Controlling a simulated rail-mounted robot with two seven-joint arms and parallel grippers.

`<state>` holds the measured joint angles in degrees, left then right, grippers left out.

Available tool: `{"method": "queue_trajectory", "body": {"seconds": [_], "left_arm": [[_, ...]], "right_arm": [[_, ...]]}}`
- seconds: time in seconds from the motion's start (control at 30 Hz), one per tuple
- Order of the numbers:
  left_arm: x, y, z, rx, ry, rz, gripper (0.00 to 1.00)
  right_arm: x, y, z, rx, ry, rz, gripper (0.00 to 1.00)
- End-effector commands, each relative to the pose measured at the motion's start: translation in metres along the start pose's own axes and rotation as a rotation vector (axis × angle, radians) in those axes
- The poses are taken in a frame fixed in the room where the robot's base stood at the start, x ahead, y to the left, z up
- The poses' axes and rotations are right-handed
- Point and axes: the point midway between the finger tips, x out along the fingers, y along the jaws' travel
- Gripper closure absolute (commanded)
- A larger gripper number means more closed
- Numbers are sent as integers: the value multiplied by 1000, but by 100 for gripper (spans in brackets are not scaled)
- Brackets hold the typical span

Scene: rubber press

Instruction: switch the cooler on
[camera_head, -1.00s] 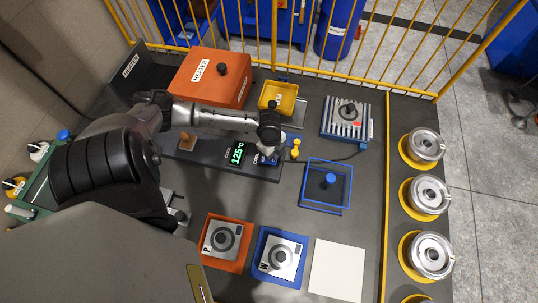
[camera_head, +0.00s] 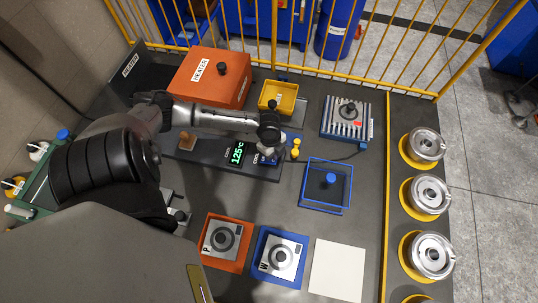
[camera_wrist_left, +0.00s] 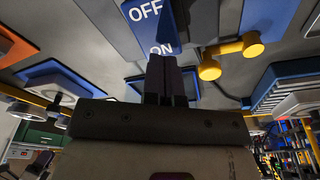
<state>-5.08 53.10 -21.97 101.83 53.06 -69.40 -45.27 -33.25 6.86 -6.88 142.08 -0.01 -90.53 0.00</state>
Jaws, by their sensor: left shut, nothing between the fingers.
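The cooler (camera_head: 346,119), a ribbed metal block on a blue base, stands at the back right. A blue switch (camera_wrist_left: 140,22) marked OFF and ON fills the top of the left wrist view. In the head view it lies at the right end of the dark control panel (camera_head: 205,160), mostly hidden by my left gripper (camera_head: 270,154). The closed, empty fingers of that gripper (camera_wrist_left: 166,72) are at the ON end of the switch in the wrist view. I cannot tell whether they touch it. My right gripper is not in view.
The panel display (camera_head: 237,152) reads 125 °C. A yellow knobbed piece (camera_wrist_left: 230,55) stands just beside the switch. An orange heater (camera_head: 209,80), a yellow bin (camera_head: 278,95) and a blue-framed clear box (camera_head: 327,187) surround the panel. A white square (camera_head: 337,270) lies at the front.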

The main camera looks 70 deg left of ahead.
Motion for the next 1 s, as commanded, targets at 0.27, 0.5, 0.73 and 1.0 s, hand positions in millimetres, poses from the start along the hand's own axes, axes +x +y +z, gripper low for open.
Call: {"method": "queue_trajectory", "body": {"seconds": [0.27, 0.5, 0.73, 1.0], "left_arm": [[4, 0, 1, 0, 0, 0, 100], [8, 0, 1, 0, 0, 0, 100], [11, 0, 2, 0, 0, 0, 100], [15, 0, 2, 0, 0, 0, 100]], "right_arm": [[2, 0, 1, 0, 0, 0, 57], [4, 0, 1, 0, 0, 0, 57], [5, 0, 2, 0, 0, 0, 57], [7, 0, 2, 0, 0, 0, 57]]}}
